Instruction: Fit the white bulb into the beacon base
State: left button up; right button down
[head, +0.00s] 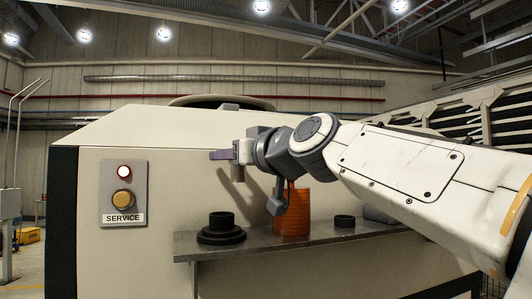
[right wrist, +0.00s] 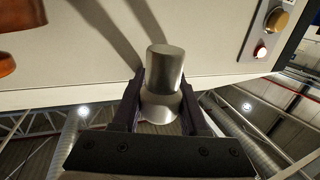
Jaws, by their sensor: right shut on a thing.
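My right gripper (head: 222,155) is in front of the machine's pale panel, above the shelf and higher than the beacon base. It also shows in the right wrist view (right wrist: 162,105), shut on a silver-grey stepped cylinder, which I take to be the bulb (right wrist: 165,75). Its narrower metal end points away from the palm; no white part shows clearly. In the head view I cannot clearly tell the bulb from the fingers. The beacon base (head: 221,230), a black flanged socket, stands upright on the shelf, apart from the gripper. My left gripper is not in view.
The dark shelf (head: 270,246) also bears an orange cylinder (head: 292,218) behind my right wrist, a black ring (head: 345,220) and a grey object (head: 378,214). A SERVICE button plate (head: 123,193) with a lit lamp is on the panel at left.

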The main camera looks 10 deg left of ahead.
jog(key=shift+s+a+f+b, duration=0.45)
jog(key=shift+s+a+f, duration=0.1)
jog(key=shift+s+f, duration=0.15)
jog(key=shift+s+a+f+g, duration=0.15)
jog(key=shift+a+f+g, duration=0.1)
jog(key=shift+g, duration=0.05)
jog(key=shift+a+f+n+y+b, duration=0.25)
jog(key=shift+a+n+y+b, duration=0.05)
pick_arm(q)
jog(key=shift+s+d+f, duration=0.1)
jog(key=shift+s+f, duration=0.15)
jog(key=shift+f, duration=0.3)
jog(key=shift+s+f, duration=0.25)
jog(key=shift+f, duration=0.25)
pick_arm(e)
jog(key=shift+s+a, duration=0.1)
jog(key=shift+f+b, duration=1.25)
jog(key=shift+f, duration=0.2)
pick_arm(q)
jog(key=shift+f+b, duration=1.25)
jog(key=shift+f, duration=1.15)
pick_arm(e)
jog(key=shift+f, duration=1.1)
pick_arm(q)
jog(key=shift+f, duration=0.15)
